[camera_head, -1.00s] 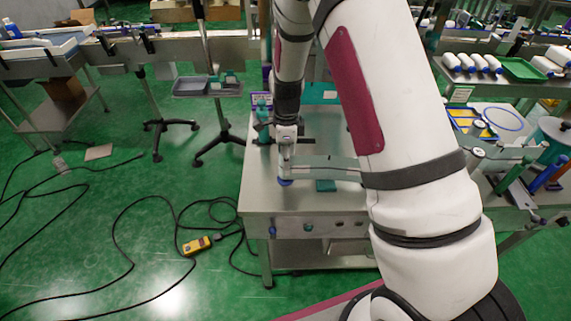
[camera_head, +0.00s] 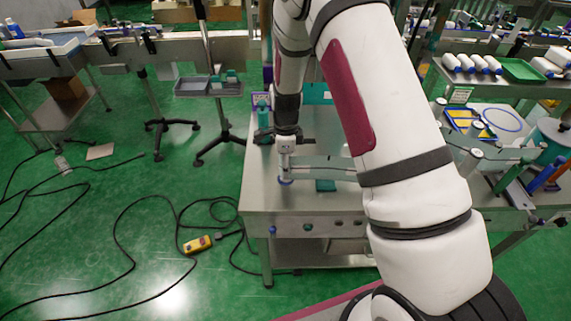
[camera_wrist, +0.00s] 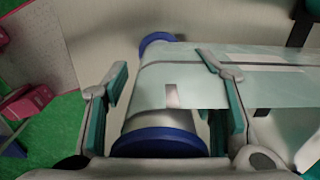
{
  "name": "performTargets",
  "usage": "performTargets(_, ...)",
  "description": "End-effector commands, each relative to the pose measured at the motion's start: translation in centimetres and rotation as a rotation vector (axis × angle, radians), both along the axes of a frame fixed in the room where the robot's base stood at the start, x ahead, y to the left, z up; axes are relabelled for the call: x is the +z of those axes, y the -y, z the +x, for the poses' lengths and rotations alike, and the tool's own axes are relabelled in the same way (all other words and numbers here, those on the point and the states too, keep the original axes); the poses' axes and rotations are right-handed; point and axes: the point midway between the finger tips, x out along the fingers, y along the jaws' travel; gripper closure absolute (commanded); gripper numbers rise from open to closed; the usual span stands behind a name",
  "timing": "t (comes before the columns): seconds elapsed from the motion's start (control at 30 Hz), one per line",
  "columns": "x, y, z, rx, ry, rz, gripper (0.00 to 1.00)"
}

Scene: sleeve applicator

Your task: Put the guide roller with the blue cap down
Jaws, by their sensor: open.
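The guide roller (camera_wrist: 158,85) is a pale cylinder with a large blue cap (camera_wrist: 160,143) at its near end and a blue rim at its far end, in the wrist view. In the head view the roller (camera_head: 285,165) appears upright at the left end of the steel table, its blue lower rim at the tabletop. A pale film band (camera_wrist: 265,75) runs right from it. My gripper (camera_wrist: 163,63) is open, with one teal-padded finger on each side of the roller. In the head view my gripper (camera_head: 285,140) is at the roller's top; finger contact is unclear.
The steel table (camera_head: 258,195) has bare surface left of the roller. A teal block (camera_head: 326,185) lies right of the roller near the front edge. A teal-and-dark device (camera_head: 262,110) stands behind left. My arm hides the table's right part.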

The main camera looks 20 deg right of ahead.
Motion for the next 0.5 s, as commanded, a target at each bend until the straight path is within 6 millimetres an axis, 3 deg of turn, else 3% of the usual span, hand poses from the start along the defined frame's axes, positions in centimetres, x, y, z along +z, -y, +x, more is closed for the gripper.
performTargets(0.5,9.1,-0.1,0.1,0.001,0.004,0.001,0.48)
